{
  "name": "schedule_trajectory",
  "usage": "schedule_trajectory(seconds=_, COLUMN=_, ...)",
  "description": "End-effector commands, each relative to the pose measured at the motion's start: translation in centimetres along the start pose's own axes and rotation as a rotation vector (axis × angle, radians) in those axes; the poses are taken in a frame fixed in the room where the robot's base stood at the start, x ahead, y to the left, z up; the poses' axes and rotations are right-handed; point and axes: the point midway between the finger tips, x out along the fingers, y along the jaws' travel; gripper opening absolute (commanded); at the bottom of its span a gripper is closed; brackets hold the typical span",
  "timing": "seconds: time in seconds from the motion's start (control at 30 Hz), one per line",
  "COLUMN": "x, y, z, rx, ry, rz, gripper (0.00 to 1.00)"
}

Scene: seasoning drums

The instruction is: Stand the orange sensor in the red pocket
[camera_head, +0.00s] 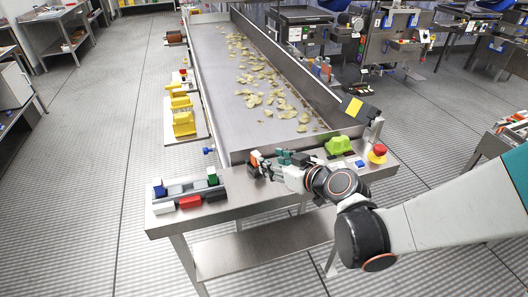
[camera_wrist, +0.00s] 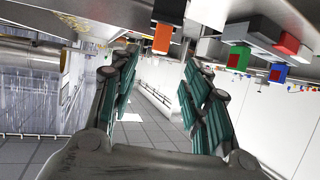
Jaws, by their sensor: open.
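The orange sensor (camera_head: 255,158) is a small upright block on the metal table at the conveyor's end; in the wrist view it shows as an orange block (camera_wrist: 162,38) near the top. My gripper (camera_head: 268,161) is beside it, low over the table. In the wrist view its fingers (camera_wrist: 157,75) are apart with nothing held, and the sensor is beyond the tips. A red block-like part (camera_head: 189,202), which seems to mark the red pocket, is at the front of the grey rack (camera_head: 184,194) on the left. Its opening cannot be made out.
The rack also carries a blue block (camera_head: 159,189) and a green block (camera_head: 212,176). A white block (camera_head: 163,208) is left of the red part. A lime-green object (camera_head: 339,145) and a red button (camera_head: 378,150) are at the right. Bare table lies between rack and gripper.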

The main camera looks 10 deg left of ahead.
Motion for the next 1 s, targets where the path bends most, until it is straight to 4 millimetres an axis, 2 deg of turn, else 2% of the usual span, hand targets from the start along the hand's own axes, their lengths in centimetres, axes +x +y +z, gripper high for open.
schedule_trajectory(seconds=0.03, x=1.2, y=-0.1, z=0.1, rx=-0.001, ry=0.000, rz=-0.002, gripper=0.43)
schedule_trajectory(seconds=0.2, x=3.9, y=0.0, z=0.1, rx=-0.001, ry=0.000, rz=-0.001, gripper=0.43)
schedule_trajectory(seconds=0.53, x=5.9, y=0.1, z=0.1, rx=-0.001, ry=0.000, rz=0.002, gripper=0.43)
schedule_trajectory(seconds=0.83, x=9.9, y=0.0, z=0.1, rx=-0.002, ry=0.000, rz=0.001, gripper=0.43)
schedule_trajectory(seconds=1.0, x=10.2, y=0.1, z=0.0, rx=-0.001, ry=0.000, rz=0.002, gripper=0.43)
